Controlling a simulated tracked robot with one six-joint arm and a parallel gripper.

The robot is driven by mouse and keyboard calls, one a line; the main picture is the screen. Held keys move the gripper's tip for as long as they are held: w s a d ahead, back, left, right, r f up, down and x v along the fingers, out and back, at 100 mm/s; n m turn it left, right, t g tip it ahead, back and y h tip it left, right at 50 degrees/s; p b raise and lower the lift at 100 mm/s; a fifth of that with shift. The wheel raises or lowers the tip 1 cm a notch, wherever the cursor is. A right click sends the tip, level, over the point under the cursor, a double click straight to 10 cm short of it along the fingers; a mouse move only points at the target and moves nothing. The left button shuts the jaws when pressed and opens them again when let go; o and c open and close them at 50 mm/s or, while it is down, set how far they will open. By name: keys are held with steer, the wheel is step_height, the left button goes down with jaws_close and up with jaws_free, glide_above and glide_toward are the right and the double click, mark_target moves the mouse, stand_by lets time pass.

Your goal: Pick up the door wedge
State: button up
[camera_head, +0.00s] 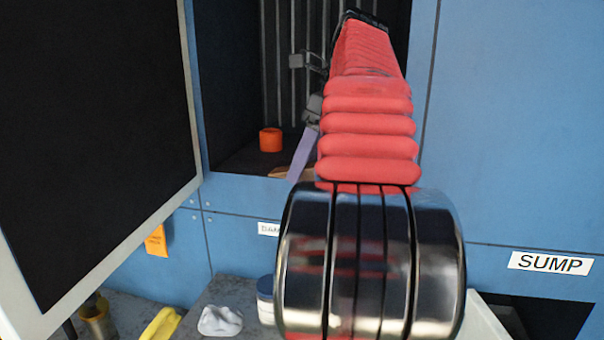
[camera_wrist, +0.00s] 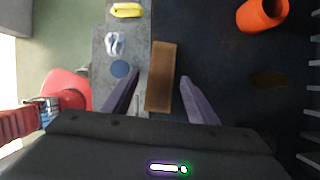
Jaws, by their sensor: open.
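The door wedge is a brown wooden block. In the wrist view, the wedge (camera_wrist: 161,88) lies lengthwise between my two purple fingers, at the border between the dark compartment floor and the grey surface outside. My gripper (camera_wrist: 160,77) is open, with a visible gap on each side of the wedge. In the head view, a small tan part of the wedge (camera_head: 277,172) shows at the compartment's front edge, beside a purple finger of my gripper (camera_head: 296,172). My arm and fingers hide the rest. I cannot tell the fingers' height relative to it.
An orange ring-like object (camera_head: 271,140) stands deeper in the compartment. A dark brown flat patch (camera_wrist: 267,79) lies on its floor. An open black door panel (camera_head: 95,120) stands left. Below, a yellow item (camera_head: 161,325), a white item (camera_head: 220,320) and a blue-lidded container (camera_head: 265,288) sit on grey.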

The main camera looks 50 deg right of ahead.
steer(key=shift+c, duration=0.3)
steer(key=c, duration=1.1)
